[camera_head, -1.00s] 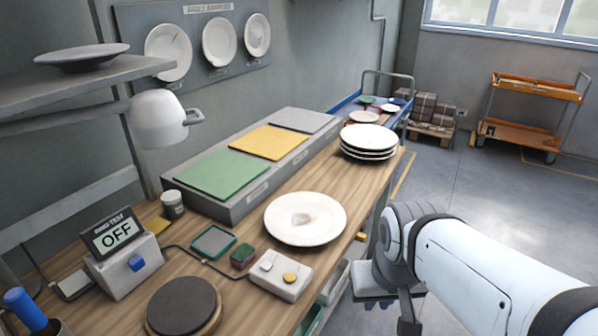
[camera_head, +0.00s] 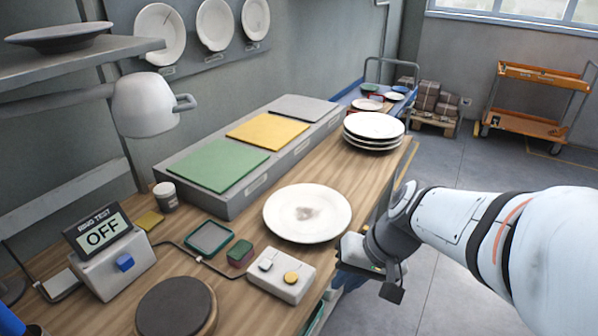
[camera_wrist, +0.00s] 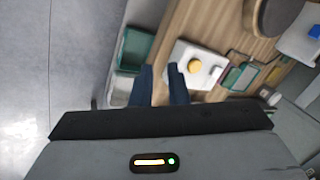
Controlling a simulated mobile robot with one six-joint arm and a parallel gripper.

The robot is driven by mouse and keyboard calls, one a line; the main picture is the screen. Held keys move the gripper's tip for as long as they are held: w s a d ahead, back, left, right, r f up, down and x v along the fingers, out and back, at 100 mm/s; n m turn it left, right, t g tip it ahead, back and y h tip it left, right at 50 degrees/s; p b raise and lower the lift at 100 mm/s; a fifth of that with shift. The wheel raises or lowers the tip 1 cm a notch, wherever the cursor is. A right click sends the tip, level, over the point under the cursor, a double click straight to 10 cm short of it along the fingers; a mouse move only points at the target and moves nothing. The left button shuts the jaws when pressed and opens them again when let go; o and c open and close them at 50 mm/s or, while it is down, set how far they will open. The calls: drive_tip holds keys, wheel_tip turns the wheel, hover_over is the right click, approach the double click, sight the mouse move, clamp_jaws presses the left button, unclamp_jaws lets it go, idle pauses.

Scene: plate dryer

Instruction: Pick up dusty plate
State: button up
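The dusty plate (camera_head: 320,229) is white with a brownish-grey smudge at its centre. It lies flat on the wooden bench (camera_head: 232,262) in the head view. My gripper (camera_head: 357,255) is at the bench's right edge, just to the right of and nearer than the plate, not touching it as far as I can see. In the wrist view my gripper (camera_wrist: 160,76) shows two dark blue fingers with a gap and nothing between them. The plate does not show in the wrist view.
A two-button box (camera_head: 281,277) stands in front of the plate, also in the wrist view (camera_wrist: 190,72). A plate stack (camera_head: 374,127) stands behind it. The block with green (camera_head: 214,165) and yellow pads lies left. A ring test display (camera_head: 104,232) reads OFF.

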drive_tip(key=w+f+m+t+y+b, duration=0.3)
drive_tip(key=w+f+y, duration=0.15)
drive_tip(key=w, duration=0.45)
drive_tip(key=m+t+b, duration=0.3)
drive_tip(key=m+t, duration=0.2)
drive_tip(key=t, duration=0.2)
approach(343, 223)
drive_tip(key=x, duration=0.3)
drive_tip(key=shift+h, duration=0.45)
drive_tip(key=p+x, duration=0.1)
drive_tip(key=x, duration=0.6)
drive_tip(key=shift+a+f, duration=0.1)
drive_tip(key=shift+a, duration=0.05)
drive_tip(key=shift+c, duration=0.3)
clamp_jaws()
